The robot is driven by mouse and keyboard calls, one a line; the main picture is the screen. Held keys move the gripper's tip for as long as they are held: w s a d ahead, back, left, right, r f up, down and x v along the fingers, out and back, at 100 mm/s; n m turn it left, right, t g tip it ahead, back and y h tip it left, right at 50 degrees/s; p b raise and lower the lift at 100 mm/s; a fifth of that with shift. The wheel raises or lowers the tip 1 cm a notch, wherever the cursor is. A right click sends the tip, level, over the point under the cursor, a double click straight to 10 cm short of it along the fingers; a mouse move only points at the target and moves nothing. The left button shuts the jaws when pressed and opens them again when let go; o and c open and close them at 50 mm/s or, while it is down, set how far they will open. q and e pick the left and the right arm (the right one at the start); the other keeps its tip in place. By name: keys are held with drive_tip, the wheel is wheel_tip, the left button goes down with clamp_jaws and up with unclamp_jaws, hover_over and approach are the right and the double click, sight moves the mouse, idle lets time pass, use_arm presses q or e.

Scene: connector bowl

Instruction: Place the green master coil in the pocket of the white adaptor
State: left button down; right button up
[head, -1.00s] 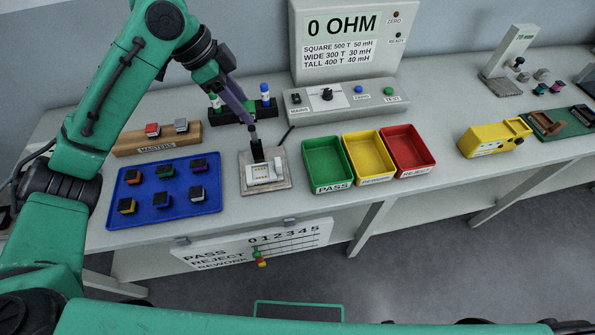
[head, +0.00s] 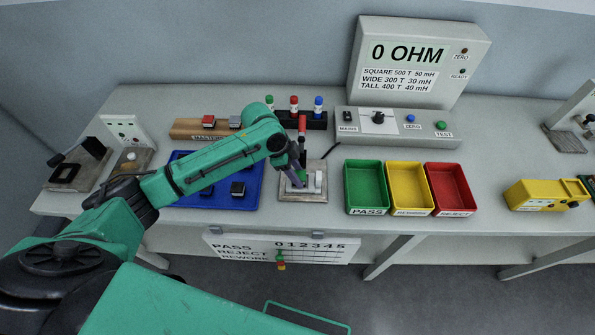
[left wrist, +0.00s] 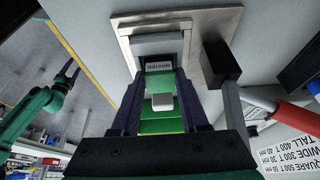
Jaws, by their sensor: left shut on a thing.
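My left gripper (head: 297,178) is lowered over the fixture. In the left wrist view the gripper (left wrist: 158,88) is shut on the green master coil (left wrist: 157,82), whose pale label reads MASTER. The coil is at the white adaptor (left wrist: 155,46), which sits on a metal plate (left wrist: 122,27). I cannot tell whether the coil is seated in the pocket or just above it. In the head view the adaptor (head: 316,183) is partly hidden by my gripper, and the coil does not show clearly.
A red-handled lever (head: 302,124) with a black block (left wrist: 220,62) stands close beside the adaptor. The masters stand (head: 185,130) and blue tray (head: 250,202) are left. Green (head: 366,211), yellow (head: 409,211) and red (head: 452,211) bins are right. The tester (head: 395,123) stands behind.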

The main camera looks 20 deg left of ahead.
use_arm(q)
drive_tip(key=shift+d+f, duration=0.1)
drive_tip(key=shift+d, duration=0.05)
drive_tip(key=shift+c, duration=2.3)
unclamp_jaws()
drive_tip(key=shift+o, duration=0.2)
use_arm(e)
drive_tip(key=shift+a+f, duration=0.1)
drive_tip(key=shift+a, duration=0.05)
drive_tip(key=shift+a, duration=0.1)
use_arm(q)
drive_tip(key=shift+r, duration=0.45)
drive_tip(key=b+v, duration=0.1)
drive_tip(key=v, duration=1)
drive_tip(key=shift+a+r+b, duration=0.2)
drive_tip(key=shift+a+b, duration=0.1)
use_arm(e)
drive_tip(key=shift+d+f, duration=0.2)
drive_tip(key=shift+f, duration=0.6)
